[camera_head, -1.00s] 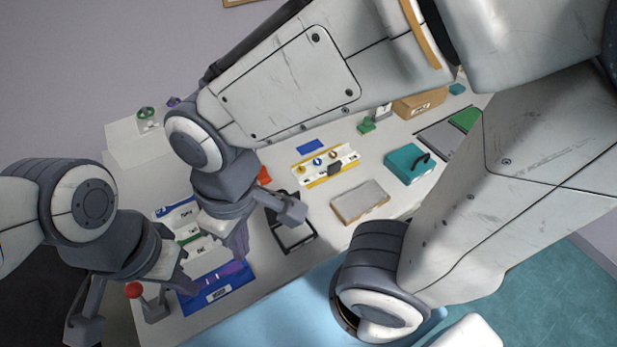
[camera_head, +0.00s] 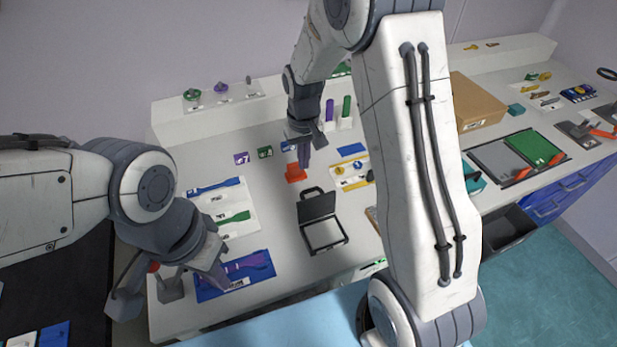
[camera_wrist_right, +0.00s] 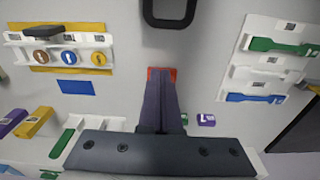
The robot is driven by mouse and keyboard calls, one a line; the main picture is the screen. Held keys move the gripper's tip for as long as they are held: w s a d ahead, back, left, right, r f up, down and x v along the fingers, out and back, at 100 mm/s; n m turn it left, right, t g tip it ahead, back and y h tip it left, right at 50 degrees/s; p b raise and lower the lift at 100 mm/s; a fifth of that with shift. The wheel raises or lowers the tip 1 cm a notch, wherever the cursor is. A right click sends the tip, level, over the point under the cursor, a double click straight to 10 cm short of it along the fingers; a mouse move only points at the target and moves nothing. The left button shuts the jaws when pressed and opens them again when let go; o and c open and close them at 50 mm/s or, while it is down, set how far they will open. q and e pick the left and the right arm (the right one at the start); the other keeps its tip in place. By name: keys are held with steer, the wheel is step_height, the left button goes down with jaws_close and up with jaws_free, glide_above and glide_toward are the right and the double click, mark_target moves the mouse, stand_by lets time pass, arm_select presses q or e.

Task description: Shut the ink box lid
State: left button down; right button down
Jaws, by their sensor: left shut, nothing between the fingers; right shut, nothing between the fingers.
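The ink box appears to be the black case (camera_head: 323,235) in the middle of the table. It stands open, with a pale inside and its black lid (camera_head: 317,205) raised at the back. A black handle loop on it shows at the top of the right wrist view (camera_wrist_right: 170,22). My right gripper (camera_head: 304,160) is shut and empty, behind the case and apart from the lid. In its wrist view the shut fingers (camera_wrist_right: 160,95) point down over a red-orange block (camera_wrist_right: 161,72). My left gripper (camera_head: 222,280) is shut and empty over the blue tray at the left front.
The blue tray (camera_head: 258,262) with purple pieces and a white tray (camera_head: 240,190) lie left of the case. A yellow-white rack (camera_head: 352,172) stands to its right. A cardboard box (camera_head: 478,100) stands at the back right. My right forearm hides part of the table's middle.

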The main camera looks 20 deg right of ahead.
mark_target(313, 201)
step_height(313, 201, down, 4)
steer(key=shift+r, duration=0.1)
steer(key=shift+s+p, duration=0.35)
steer(key=shift+p, duration=0.25)
steer(key=shift+s+r+p, duration=0.25)
steer(key=shift+s+p, duration=0.1)
steer(key=shift+s, duration=1.15)
